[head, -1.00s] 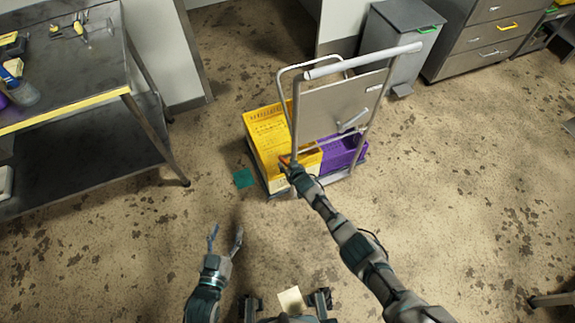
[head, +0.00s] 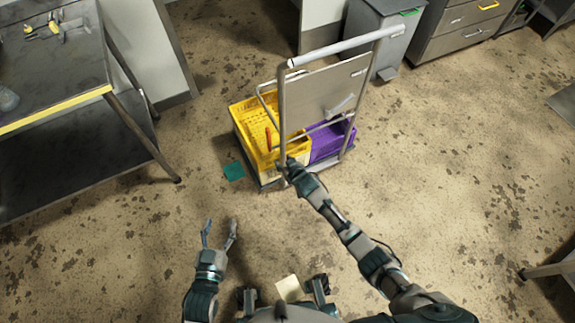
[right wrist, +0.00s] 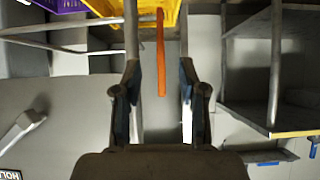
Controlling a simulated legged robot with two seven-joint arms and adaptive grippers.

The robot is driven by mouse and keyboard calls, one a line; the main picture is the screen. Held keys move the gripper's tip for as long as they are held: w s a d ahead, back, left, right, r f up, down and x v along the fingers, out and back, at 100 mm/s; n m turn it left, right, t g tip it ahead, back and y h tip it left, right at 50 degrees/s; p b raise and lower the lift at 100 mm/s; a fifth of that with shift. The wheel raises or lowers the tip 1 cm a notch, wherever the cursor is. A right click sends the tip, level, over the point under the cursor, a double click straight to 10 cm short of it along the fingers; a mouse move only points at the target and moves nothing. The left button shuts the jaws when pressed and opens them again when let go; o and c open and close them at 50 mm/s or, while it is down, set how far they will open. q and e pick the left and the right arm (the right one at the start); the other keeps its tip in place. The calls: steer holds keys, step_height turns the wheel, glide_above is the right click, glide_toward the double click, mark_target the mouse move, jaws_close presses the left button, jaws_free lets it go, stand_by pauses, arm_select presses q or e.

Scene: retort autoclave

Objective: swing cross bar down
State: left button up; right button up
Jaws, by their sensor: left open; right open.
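The cart (head: 338,50) stands ahead with its grey push frame upright. A thin bent metal cross bar (head: 262,98) leans back from the frame, low over the yellow crate (head: 247,122). An orange grip (head: 268,138) shows beside the frame's left post. My right gripper (head: 286,166) is at the lower part of that post; whether it touches it is unclear. In the right wrist view the right gripper (right wrist: 160,78) is open, with the orange grip (right wrist: 161,60) visible between and beyond its fingers. My left gripper (head: 220,232) is open and empty above the floor.
A purple crate (head: 333,143) sits on the cart's right side. A workbench (head: 50,125) stands at left; a grey bin (head: 378,30) and drawer cabinet (head: 460,30) stand behind. Open floor lies around the cart.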

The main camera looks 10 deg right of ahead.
steer(key=shift+v, duration=1.75)
